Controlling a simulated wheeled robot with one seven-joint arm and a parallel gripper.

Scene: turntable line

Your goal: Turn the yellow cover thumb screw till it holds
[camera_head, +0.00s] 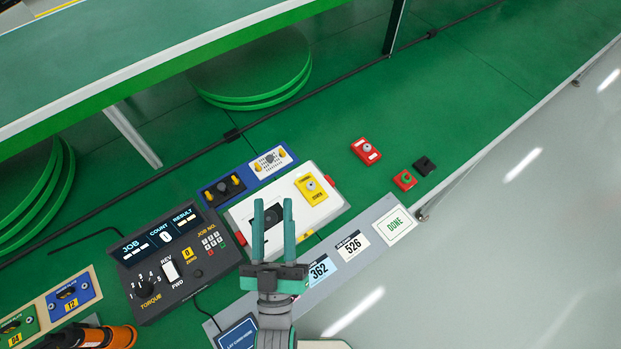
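The yellow cover (317,196) lies on the right part of a white unit (240,213). Its thumb screw (311,185) shows as a small grey round knob on the cover. How tightly the screw sits cannot be told. My gripper (273,203) is in front of the white unit in the picture, left of the yellow cover and apart from the screw.
A dark job controller (178,260) with knobs stands left of the unit. A blue tray (232,173) lies behind it. Red blocks (366,151) and a black block (424,165) lie to the right. A grey strip with cards (335,262) runs along the front. Green table at upper right is clear.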

